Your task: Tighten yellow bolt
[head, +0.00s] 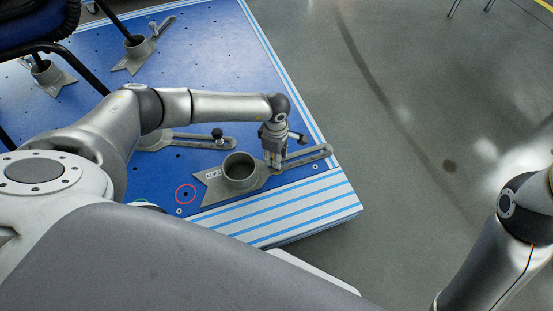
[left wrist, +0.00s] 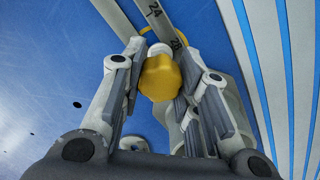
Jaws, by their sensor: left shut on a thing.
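The yellow bolt (left wrist: 159,78) has a lobed yellow head and shows in the left wrist view, between the two fingers of my left gripper (left wrist: 163,66). The fingers are shut on its head from both sides. It sits at a grey slotted bar with printed numbers (left wrist: 154,12). In the head view my left gripper (head: 274,157) points down at the slotted arm of the grey cup clamp (head: 211,188), just right of its round cup. The bolt is hidden there by the gripper. My right gripper is out of view; only part of my right arm shows at the lower right.
The clamp lies on a blue platform (head: 215,70) with small holes and a striped front edge (head: 290,213). Another slotted clamp with a black knob (head: 217,133) lies behind. Chair legs stand in cups at the upper left. The grey floor (head: 420,110) at right is clear.

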